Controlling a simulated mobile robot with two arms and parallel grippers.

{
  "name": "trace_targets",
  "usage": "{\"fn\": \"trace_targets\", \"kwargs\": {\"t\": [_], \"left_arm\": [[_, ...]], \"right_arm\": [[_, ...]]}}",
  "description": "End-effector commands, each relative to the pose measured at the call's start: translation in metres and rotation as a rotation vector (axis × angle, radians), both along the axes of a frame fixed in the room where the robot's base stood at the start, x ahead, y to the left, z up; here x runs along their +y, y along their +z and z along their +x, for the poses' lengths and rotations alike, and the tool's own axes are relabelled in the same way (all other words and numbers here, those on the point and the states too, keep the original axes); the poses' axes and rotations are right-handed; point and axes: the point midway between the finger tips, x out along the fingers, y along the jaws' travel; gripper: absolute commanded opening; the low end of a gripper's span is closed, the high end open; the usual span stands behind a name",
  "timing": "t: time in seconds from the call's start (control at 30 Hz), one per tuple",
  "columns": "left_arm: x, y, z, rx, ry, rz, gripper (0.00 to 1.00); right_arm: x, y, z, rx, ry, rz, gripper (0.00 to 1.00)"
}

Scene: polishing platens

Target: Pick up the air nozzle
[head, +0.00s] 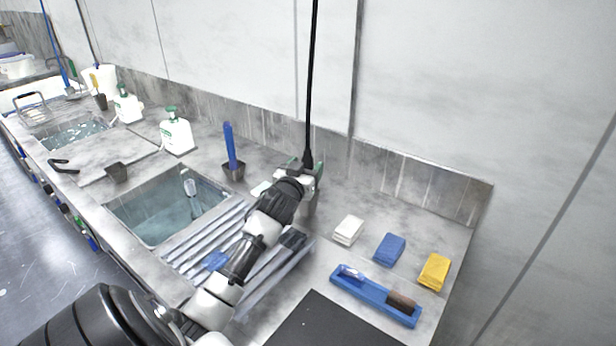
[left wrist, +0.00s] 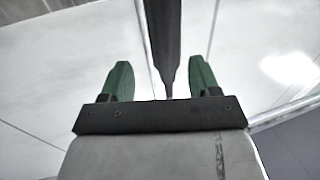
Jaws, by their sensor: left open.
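A thin black hose (head: 311,70) hangs from above in the head view and ends in a wider black piece, the air nozzle (head: 308,158), above the back of the counter. My left gripper (head: 306,167) is at this lower end, with green fingertips to either side. In the left wrist view my left gripper (left wrist: 160,82) is open, its two green fingers well apart. A dark tapering piece of the nozzle or hose (left wrist: 167,40) shows between them, with gaps on both sides. The gripper partly hides the nozzle's lower end in the head view. My right gripper is not in view.
My left arm crosses above a slatted rack (head: 185,247) beside a water-filled sink (head: 160,215). A blue-handled tool stands in a grey cup (head: 233,173) left of the gripper. White (head: 348,230), blue (head: 389,249) and yellow (head: 434,271) cloths and a blue tray (head: 375,301) lie right.

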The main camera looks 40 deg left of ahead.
Motion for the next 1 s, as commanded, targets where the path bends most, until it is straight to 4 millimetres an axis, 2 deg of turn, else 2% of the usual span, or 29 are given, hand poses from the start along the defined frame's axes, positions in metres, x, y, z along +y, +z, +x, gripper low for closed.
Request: {"fn": "trace_targets", "kwargs": {"t": [0.4,0.7,0.77,1.0], "left_arm": [[0.024,0.0,0.041,0.001,0.0,0.002,0.62],[0.026,-0.001,0.045,0.002,0.0,0.001,0.62],[0.026,-0.001,0.045,0.002,0.0,0.001,0.54],[0.025,-0.001,0.045,0.002,0.0,0.001,0.17]], "right_arm": [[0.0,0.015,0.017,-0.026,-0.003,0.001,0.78],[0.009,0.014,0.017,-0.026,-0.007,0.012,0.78],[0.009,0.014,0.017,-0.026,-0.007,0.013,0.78],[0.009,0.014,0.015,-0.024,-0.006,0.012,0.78]]}}
